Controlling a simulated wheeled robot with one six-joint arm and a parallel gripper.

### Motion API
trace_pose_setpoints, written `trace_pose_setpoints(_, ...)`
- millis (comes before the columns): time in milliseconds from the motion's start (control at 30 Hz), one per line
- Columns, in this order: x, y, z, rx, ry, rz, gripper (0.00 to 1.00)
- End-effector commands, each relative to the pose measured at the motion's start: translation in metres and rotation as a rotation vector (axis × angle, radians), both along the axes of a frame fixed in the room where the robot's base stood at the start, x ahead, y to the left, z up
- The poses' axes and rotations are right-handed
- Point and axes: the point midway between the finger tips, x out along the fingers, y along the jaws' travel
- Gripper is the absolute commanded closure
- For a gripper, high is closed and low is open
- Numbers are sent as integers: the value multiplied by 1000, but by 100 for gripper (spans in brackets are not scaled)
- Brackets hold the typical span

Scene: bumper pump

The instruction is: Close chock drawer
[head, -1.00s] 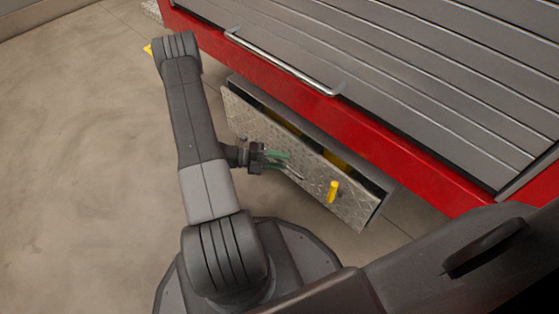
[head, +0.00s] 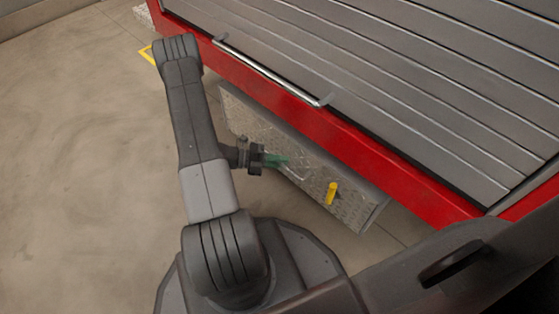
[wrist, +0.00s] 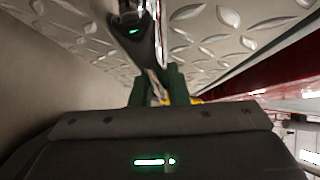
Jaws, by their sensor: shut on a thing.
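The chock drawer (head: 245,117) is a tread-plate metal drawer under the red side of the vehicle. In the head view its front lies close under the red edge, and its inside is hidden from view. A bar handle (head: 303,175) runs along the front, and a yellow knob (head: 331,193) stands out to its right. My gripper (head: 278,161), with green fingers, is at the handle's left part and shut on it. In the wrist view the green fingers (wrist: 160,88) close around the metal handle (wrist: 139,35) against the tread plate.
The red side rail (head: 300,108) and grey slatted shutter (head: 400,60) with its long bar (head: 265,68) rise above the drawer. The concrete floor (head: 80,150) at the left is clear. A yellow floor marking (head: 148,53) shows at the upper left.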

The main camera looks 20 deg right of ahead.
Motion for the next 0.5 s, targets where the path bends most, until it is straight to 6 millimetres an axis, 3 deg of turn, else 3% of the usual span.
trace_pose_setpoints(100,2,0,1,-3,-5,3,100)
trace_pose_setpoints(133,2,0,1,-3,-5,3,80)
trace_pose_setpoints(200,2,0,1,-2,-4,4,66)
trace_pose_setpoints(500,1,0,1,-2,-2,2,64)
